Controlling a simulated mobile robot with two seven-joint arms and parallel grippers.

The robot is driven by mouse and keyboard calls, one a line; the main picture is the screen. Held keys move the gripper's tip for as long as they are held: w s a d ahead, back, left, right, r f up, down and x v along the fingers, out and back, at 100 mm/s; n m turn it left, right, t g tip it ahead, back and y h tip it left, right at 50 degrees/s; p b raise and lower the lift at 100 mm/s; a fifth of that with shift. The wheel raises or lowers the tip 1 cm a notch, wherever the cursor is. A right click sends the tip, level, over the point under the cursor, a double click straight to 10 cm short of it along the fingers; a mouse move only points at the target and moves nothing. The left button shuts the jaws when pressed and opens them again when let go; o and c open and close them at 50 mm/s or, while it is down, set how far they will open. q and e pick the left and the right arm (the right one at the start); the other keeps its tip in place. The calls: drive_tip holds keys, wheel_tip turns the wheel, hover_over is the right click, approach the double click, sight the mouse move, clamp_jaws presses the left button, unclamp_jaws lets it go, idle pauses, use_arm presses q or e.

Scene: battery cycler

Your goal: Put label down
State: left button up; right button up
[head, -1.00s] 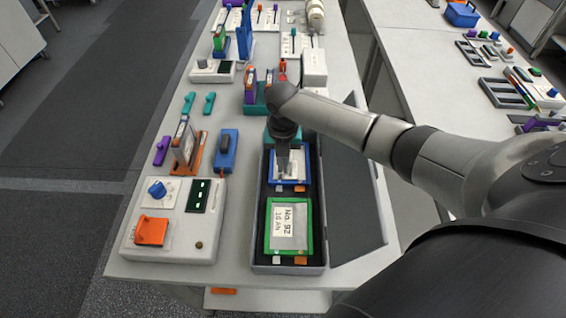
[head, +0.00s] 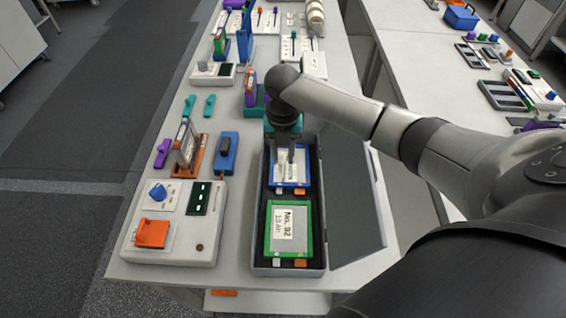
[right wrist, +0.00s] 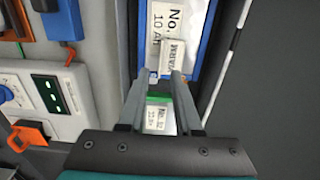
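The blue-framed cell (head: 276,178) lies in the far part of a dark tray, with a white "No. ... 10 Ah" label on it. A small tag reading "WARM" (right wrist: 173,58) overlaps that label at a slight tilt, right at my fingertips. My right gripper (head: 286,160) points down over this cell. Its fingers (right wrist: 166,78) stand apart with a gap between them, and the tag lies at and just beyond their tips. Whether the tag rests flat is hard to see. My left gripper is not in view.
A green-framed cell (head: 272,243) labelled "No. 92" lies in the near part of the tray (head: 261,262). A white device (head: 193,248) with a blue knob and orange part stands to the left. An orange stand and a blue block (head: 226,158) are beside the tray.

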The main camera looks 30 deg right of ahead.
sight(283, 171)
wheel_tip(283, 171, up, 8)
drive_tip(key=shift+f, duration=0.2)
drive_tip(key=shift+f, duration=0.1)
idle(0.4)
